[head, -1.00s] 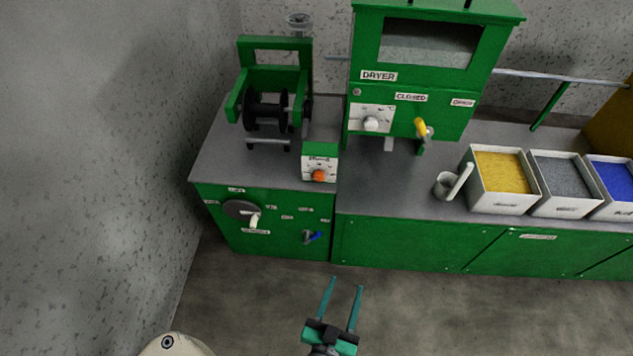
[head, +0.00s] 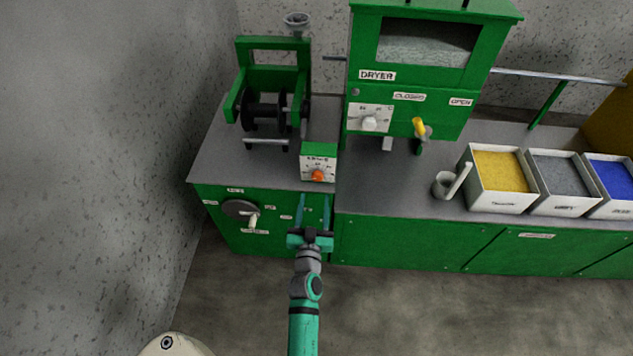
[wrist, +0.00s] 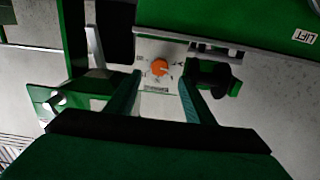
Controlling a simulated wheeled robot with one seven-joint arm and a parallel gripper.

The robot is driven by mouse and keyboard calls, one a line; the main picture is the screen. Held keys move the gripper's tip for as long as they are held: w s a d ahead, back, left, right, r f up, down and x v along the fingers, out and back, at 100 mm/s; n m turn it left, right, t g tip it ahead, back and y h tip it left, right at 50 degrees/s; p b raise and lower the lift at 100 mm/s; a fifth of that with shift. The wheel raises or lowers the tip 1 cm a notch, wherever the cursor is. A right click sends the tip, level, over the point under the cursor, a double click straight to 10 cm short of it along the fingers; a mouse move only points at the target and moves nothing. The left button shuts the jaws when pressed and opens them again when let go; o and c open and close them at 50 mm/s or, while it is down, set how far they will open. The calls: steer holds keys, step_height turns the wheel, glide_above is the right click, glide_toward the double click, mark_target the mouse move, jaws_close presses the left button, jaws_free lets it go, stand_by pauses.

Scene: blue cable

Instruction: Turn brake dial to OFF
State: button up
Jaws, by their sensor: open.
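The brake dial is an orange knob (head: 317,175) on the white face of a small green box (head: 319,150) at the front edge of the counter. The lettering on its face is too small to read surely. My gripper (head: 314,198) is open, with its two teal fingers pointing at the box from in front and below. In the wrist view the orange knob (wrist: 160,68) shows ahead, between the fingers of my gripper (wrist: 160,85). Nothing is between the fingers, and they appear apart from the knob.
A black spool in a green frame (head: 272,70) stands behind the box on the left. The green dryer (head: 415,110) stands to the right, with a white dial and a yellow-handled lever. A grey cup (head: 443,185) and several bins stand further right. Cabinet fronts lie below.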

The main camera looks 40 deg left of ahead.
mark_target(317, 179)
steer(key=x, duration=0.8)
steer(key=shift+w, duration=0.1)
steer(key=c, duration=1)
steer(key=shift+c, duration=0.2)
